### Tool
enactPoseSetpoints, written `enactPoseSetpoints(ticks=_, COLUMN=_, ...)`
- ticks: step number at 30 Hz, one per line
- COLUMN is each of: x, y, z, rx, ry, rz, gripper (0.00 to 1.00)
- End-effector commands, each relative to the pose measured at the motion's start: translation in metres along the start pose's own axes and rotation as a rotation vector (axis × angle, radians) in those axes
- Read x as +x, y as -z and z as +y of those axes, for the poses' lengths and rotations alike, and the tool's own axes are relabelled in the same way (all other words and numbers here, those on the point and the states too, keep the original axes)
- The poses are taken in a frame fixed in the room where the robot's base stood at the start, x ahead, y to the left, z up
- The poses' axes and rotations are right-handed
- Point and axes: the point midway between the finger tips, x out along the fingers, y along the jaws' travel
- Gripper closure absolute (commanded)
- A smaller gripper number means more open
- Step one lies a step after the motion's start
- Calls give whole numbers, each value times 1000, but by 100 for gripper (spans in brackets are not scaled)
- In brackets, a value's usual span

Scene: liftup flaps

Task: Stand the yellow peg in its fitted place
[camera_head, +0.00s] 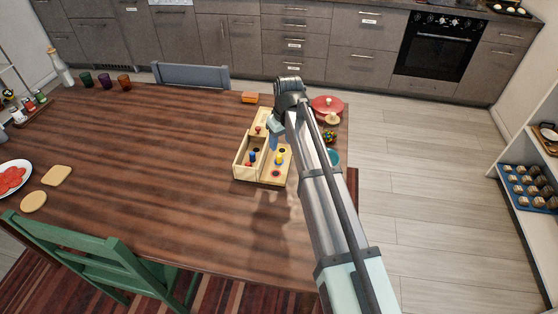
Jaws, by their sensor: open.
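A light wooden box (237,166) stands near the right end of the table, with a compartment on its left side and a flat board with round places on its right. A small yellow piece (280,157), which seems to be the yellow peg, shows on the right-hand board; whether it stands in a hole or lies there is too small to tell. A red-ringed place (276,174) is at the board's near end. My gripper (273,144) is open and points down over the box, just up and left of the yellow piece. Its fingertips are hard to make out.
Small blue and red pieces (252,157) sit in the left compartment. A red piece (258,129) is at the far end. A red lidded pot (327,106), a teal bowl (333,157) and an orange block (250,97) are nearby.

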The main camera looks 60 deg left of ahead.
Motion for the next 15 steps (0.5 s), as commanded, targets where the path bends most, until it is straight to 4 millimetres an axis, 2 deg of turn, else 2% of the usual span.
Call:
enactPoseSetpoints(ticks=1, x=8, y=0, z=0, rx=0, ry=1, rz=-2, gripper=48)
enactPoseSetpoints(ticks=6, x=24, y=0, z=0, rx=0, ry=0, rz=-1, gripper=48)
enactPoseSetpoints(ticks=15, x=36, y=1, z=1, rx=0, ry=0, rz=-1, gripper=48)
